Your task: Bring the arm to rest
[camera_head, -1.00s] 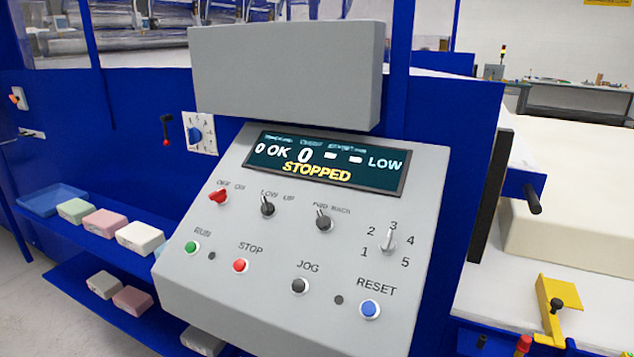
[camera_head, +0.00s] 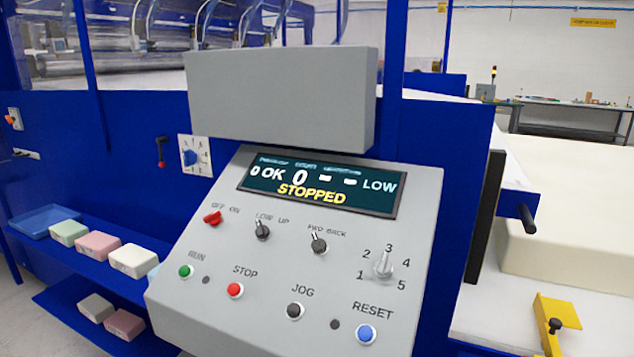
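Neither of my arms and neither gripper shows in the head view. The grey control panel (camera_head: 265,285) fills the middle of the view. Its display (camera_head: 320,186) reads "0 OK 0", two dashes, "LOW" and "STOPPED". Below it are a red switch (camera_head: 212,218), two black switches and a numbered selector knob (camera_head: 383,265). The bottom row has a green RUN button (camera_head: 186,271), a red STOP button (camera_head: 235,290), a black JOG button (camera_head: 295,311) and a blue RESET button (camera_head: 366,333).
A grey box (camera_head: 280,100) stands above the panel. Foam blocks (camera_head: 133,260) and a blue tray (camera_head: 45,220) sit on blue shelves at the left. A large cream foam block (camera_head: 570,215) lies on the right. A yellow bracket (camera_head: 558,318) is at the lower right.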

